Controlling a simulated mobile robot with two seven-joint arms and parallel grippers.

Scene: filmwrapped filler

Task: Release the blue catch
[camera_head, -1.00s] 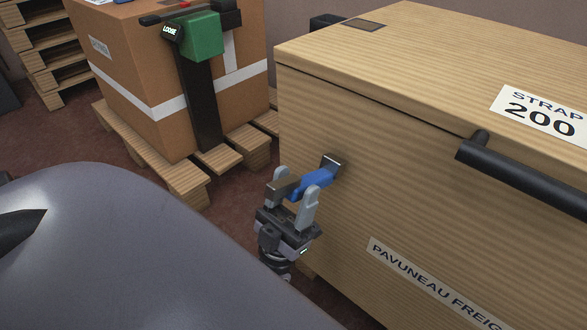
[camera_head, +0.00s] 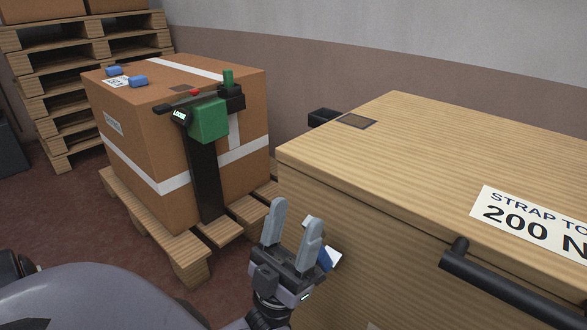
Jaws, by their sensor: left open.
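The blue catch (camera_head: 326,259) is on the left part of the wooden crate's (camera_head: 420,125) front face, low in the head view. A pale plate shows beside it. My left gripper's right finger covers part of the catch, so I cannot tell whether it is latched or released. My left gripper (camera_head: 294,218) is open, with its fingers pointing up and nothing visible between them. It is just left of the catch; I cannot tell whether they touch. The crate's lid looks closed. My right gripper is not in view.
A dark handle bar (camera_head: 500,290) sticks out from the crate's front at right. At left, a strapped cardboard box (camera_head: 150,150) with a green tensioner (camera_head: 208,120) stands on a wooden pallet (camera_head: 150,225). Stacked pallets (camera_head: 75,100) are behind. Open floor lies at left.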

